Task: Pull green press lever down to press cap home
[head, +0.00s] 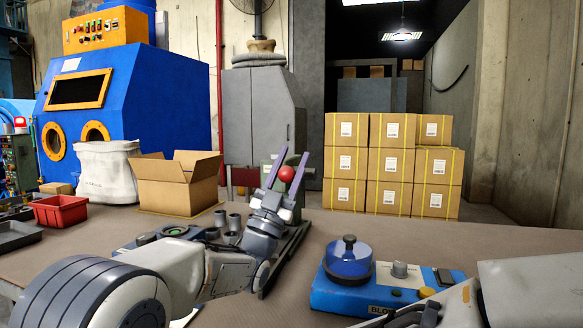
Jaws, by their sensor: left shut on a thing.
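The press (267,171) stands on the bench in the middle of the head view, a grey-green body mostly behind my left gripper. Its lever's red ball knob (287,174) shows between the two fingers of my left gripper (293,153). The fingers point up and are shut on the knob. The lever's shaft and the cap are hidden behind my gripper and wrist. My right gripper (402,317) shows only in part at the bottom edge, away from the press, in front of the blue device; its fingers cannot be made out.
Several grey cylindrical parts (234,222) stand left of my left wrist. A blue device with a domed top (348,262) is at front right. An open cardboard box (180,184), a red bin (60,210) and a grey tray (16,236) are at left. The bench right of the press is clear.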

